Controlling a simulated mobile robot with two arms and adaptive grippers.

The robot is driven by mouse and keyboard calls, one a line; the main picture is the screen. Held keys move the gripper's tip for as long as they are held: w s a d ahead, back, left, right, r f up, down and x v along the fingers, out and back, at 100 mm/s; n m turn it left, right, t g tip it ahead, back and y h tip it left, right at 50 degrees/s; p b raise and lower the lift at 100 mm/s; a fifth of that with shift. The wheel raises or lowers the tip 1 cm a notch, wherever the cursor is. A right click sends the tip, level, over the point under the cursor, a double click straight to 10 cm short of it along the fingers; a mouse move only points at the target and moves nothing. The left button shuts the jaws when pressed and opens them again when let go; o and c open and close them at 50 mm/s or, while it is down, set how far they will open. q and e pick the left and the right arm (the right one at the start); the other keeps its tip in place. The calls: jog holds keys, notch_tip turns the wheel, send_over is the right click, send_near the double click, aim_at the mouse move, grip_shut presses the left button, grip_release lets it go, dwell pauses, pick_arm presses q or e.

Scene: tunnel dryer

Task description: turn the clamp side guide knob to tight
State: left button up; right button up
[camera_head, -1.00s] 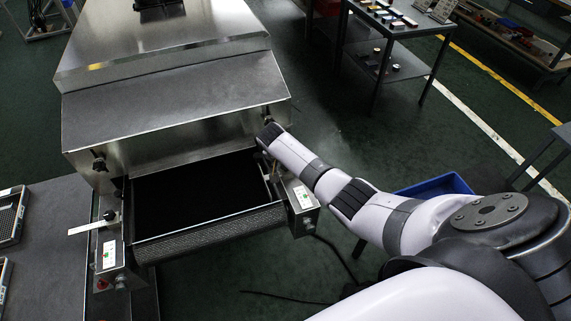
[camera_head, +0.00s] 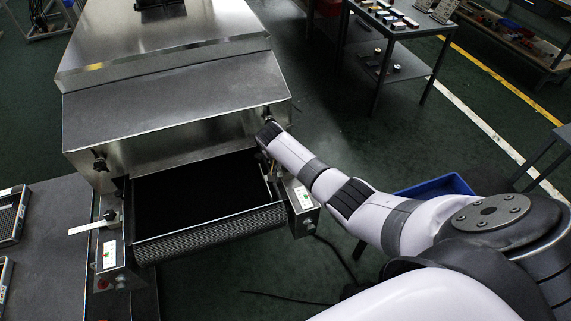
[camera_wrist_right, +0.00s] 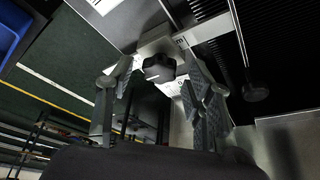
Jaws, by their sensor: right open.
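A dark lobed knob (camera_wrist_right: 158,67) shows in the right wrist view on a pale bracket beside the black belt. My right gripper (camera_wrist_right: 157,84) is open, with one finger on each side of the knob. A gap shows on the left; I cannot tell whether the right finger touches it. In the head view my right arm (camera_head: 345,195) reaches to the right side of the belt opening, and its wrist hides most of the gripper and this knob. A similar black knob (camera_head: 110,215) with a pale strip is on the left side. My left gripper is not in view.
The steel dryer hood (camera_head: 170,100) stands above the black belt (camera_head: 200,195). A hood knob (camera_head: 99,162) is at the left, and another dark knob (camera_wrist_right: 255,90) is close to the right finger. A control box (camera_head: 303,196) sits just below my wrist. A blue bin (camera_head: 435,186) is behind my arm.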

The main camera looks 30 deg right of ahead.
jog(key=v, duration=1.2)
dwell(0.5)
